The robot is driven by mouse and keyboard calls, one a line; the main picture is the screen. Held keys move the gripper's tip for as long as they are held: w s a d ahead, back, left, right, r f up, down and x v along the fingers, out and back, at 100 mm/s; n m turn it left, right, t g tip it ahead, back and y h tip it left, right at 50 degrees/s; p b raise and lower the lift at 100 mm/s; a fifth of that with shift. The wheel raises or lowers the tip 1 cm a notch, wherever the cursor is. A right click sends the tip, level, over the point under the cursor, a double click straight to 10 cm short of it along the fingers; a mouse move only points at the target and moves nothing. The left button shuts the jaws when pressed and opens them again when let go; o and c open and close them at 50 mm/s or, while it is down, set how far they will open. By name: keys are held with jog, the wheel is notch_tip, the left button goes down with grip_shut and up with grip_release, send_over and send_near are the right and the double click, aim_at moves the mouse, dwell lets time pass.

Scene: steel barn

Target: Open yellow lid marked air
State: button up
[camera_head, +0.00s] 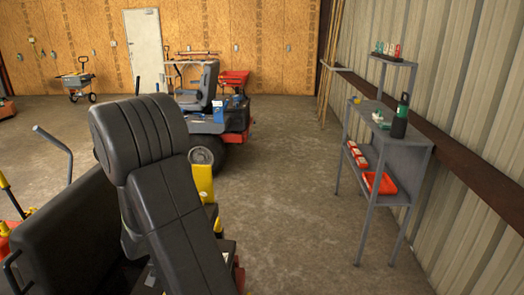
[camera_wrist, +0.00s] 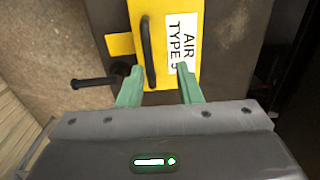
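The yellow lid (camera_wrist: 143,20) shows in the wrist view, with a white label (camera_wrist: 183,42) reading "AIR TYPE" and a partly hidden last character. A black bar handle (camera_wrist: 148,52) runs up its face beside the label. My gripper (camera_wrist: 160,69) has its two green fingers apart, over the lower part of the lid. The handle's lower end appears between the fingers, nearer the left one. I cannot tell whether they touch it. In the head view, a yellow piece (camera_head: 203,181) shows behind a large black padded shape; I cannot tell if it is the lid. My gripper is hidden there.
A black lever (camera_wrist: 93,82) sticks out left of the lid. Concrete floor (camera_head: 300,190) is clear between.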

jog(key=shift+d+f+y+b, duration=0.9)
jog(key=shift+y+b, duration=0.1)
jog(key=shift+b, duration=0.65)
jog(key=p+v, duration=0.1)
jog(key=v, duration=1.3)
jog(key=shift+s+a+r+p, duration=0.15)
jog(key=shift+a+r+p, duration=0.05)
jog(key=shift+p, duration=0.15)
